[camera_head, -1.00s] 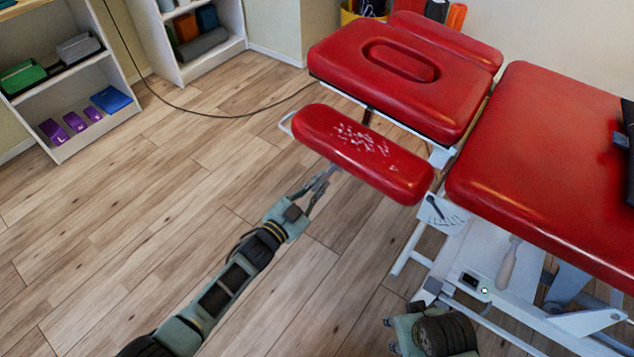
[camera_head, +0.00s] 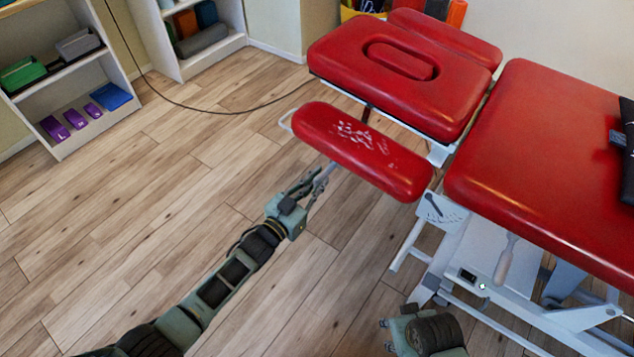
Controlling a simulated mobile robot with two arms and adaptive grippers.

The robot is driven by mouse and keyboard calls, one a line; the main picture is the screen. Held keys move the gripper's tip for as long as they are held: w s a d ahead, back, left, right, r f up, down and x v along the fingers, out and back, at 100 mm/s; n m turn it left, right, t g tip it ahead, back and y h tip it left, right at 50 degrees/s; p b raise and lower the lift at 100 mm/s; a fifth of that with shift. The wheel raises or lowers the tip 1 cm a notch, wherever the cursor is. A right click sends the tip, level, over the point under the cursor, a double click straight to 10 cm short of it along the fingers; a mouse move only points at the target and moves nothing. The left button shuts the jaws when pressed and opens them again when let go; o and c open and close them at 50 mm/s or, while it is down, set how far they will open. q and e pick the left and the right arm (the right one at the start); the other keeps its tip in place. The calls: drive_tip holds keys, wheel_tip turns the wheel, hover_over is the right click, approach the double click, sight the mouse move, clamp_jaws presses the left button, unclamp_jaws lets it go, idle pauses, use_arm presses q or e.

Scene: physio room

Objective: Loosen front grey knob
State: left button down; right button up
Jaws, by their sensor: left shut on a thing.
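The red treatment table has a small front armrest pad (camera_head: 362,150) with pale worn marks, at picture centre. My left gripper (camera_head: 317,182) is just below this pad's near edge. Its fingers are shut on a small grey part there, the front grey knob, which they mostly hide. A light grey rod (camera_head: 327,171) runs from the fingers up to the pad's underside. My right arm (camera_head: 430,333) shows only in part at the bottom, beside the table frame; its fingers cannot be seen.
The headrest (camera_head: 400,75) and main red cushion (camera_head: 555,160) lie behind and right. The white frame (camera_head: 480,265) with a hand lever stands right. Shelves (camera_head: 75,90) hold boxes and blocks at upper left. A cable crosses the wooden floor, which is otherwise clear at left.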

use_arm(q)
drive_tip(key=c, duration=1.8)
unclamp_jaws()
drive_tip(key=v, duration=1.2)
